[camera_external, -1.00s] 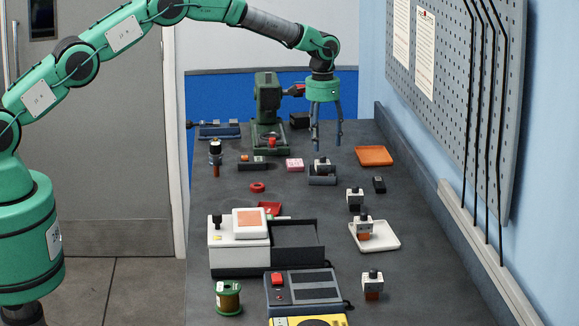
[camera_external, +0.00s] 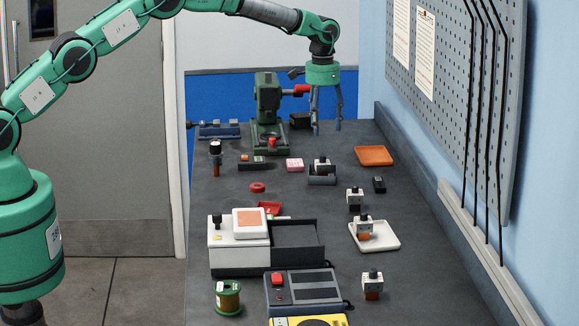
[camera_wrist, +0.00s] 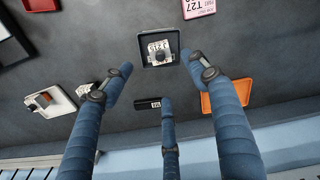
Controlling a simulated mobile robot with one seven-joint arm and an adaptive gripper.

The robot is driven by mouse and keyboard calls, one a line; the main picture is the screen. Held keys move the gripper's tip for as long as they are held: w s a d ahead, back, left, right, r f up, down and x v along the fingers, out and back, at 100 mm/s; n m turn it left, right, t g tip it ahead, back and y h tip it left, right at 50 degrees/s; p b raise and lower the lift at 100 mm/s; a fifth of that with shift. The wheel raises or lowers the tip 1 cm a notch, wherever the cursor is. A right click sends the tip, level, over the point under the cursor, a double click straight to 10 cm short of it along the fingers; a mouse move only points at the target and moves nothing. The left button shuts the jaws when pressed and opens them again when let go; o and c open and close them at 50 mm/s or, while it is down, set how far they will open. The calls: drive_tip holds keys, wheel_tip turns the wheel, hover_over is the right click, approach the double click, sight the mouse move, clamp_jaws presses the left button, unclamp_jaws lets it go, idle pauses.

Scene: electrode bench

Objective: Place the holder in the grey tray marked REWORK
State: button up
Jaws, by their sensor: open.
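My three-fingered gripper (camera_external: 327,128) is open and empty, raised above the far part of the bench; its blue fingers also show in the wrist view (camera_wrist: 155,70). A dark grey tray (camera_external: 330,181) stands below it, also in the wrist view (camera_wrist: 145,63); no REWORK mark is readable. A white-and-black holder (camera_external: 322,166) sits in this tray, apart from the fingers. Another holder (camera_external: 364,226) with an orange-brown lower part sits in a white tray (camera_external: 388,243). Two more holders, one (camera_external: 355,197) behind the white tray and one (camera_external: 372,281) in front, stand on the bench.
An orange tray (camera_external: 375,155) lies empty at the back right. A small black block (camera_external: 379,184) lies near it. A green press (camera_external: 267,115) stands at the back. A white device with a dark tray (camera_external: 297,240) and a control box (camera_external: 302,287) fill the front middle.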

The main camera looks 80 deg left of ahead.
idle(0.3)
drive_tip(key=s+d+r+m+t, duration=0.1)
drive_tip(key=s+d+r, duration=0.4)
drive_tip(key=r, duration=0.4)
drive_tip(key=s+d+r, duration=0.4)
drive_tip(key=d+r, duration=0.3)
drive_tip(key=r, duration=0.2)
drive_tip(key=s+d+r+m+t, duration=0.1)
drive_tip(key=s+d+r, duration=0.4)
drive_tip(key=r, duration=0.4)
drive_tip(key=s+d+r+m+t, duration=0.1)
drive_tip(key=s+d+r, duration=0.35)
drive_tip(key=s, duration=0.35)
drive_tip(key=s+d+r, duration=0.4)
drive_tip(key=s+d, duration=0.2)
drive_tip(key=s, duration=0.1)
drive_tip(key=s+d+f+m, duration=0.1)
drive_tip(key=s+d+f, duration=0.1)
drive_tip(key=s, duration=0.8)
drive_tip(key=s+d+f+t, duration=0.1)
drive_tip(key=s+d, duration=0.4)
drive_tip(key=s, duration=0.5)
drive_tip(key=s+d+f+m+t, duration=0.1)
drive_tip(key=s+d+f, duration=0.2)
drive_tip(key=s, duration=0.7)
drive_tip(key=shift+s+d+m, duration=0.25)
drive_tip(key=shift+s+m, duration=0.05)
drive_tip(key=shift+s, duration=0.1)
